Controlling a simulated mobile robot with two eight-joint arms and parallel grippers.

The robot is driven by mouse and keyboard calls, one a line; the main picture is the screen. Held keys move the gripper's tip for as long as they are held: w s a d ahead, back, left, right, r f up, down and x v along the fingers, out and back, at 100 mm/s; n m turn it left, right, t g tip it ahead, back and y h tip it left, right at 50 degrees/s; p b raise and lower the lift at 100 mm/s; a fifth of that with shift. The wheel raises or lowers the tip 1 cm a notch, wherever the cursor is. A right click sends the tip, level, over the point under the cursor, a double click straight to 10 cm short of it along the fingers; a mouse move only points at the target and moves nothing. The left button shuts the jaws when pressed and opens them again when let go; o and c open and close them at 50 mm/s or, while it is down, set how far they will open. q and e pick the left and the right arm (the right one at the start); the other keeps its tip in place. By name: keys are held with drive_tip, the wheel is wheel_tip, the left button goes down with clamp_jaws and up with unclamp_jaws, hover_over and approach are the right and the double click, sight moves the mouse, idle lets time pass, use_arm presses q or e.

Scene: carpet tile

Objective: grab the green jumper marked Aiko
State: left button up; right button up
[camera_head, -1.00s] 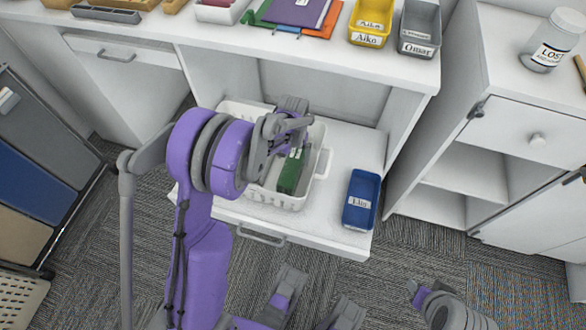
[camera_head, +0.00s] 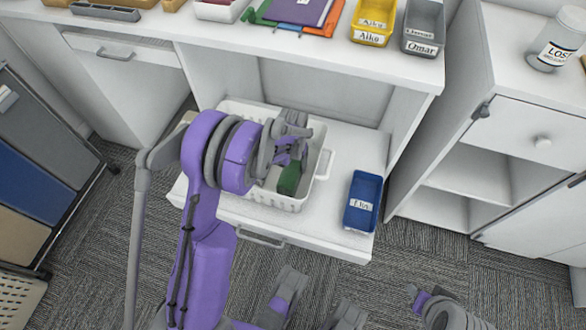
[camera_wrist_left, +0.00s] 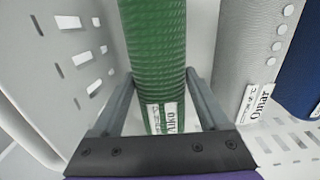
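The green jumper (camera_head: 289,180) stands folded in a white basket (camera_head: 290,204) in the pulled-out drawer. In the left wrist view the jumper (camera_wrist_left: 157,45) is ribbed and bears a white tag reading Aiko, turned on its side. My left gripper (camera_head: 296,150) reaches into the basket over the jumper. In the wrist view the gripper (camera_wrist_left: 160,75) is open with one finger on each side of the jumper, its tips very close to the sides; whether they touch is unclear. At the bottom right, grey and purple parts of mine show, without a clear view of the right fingertips.
A grey buttoned garment tagged Omar (camera_wrist_left: 245,55) stands right of the jumper, with a blue item (camera_wrist_left: 300,70) beyond it. A blue bin (camera_head: 362,202) sits right of the basket. Yellow Aiko (camera_head: 372,22) and grey Omar (camera_head: 422,28) bins stand on the counter above.

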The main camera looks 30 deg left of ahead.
use_arm(q)
clamp_jaws()
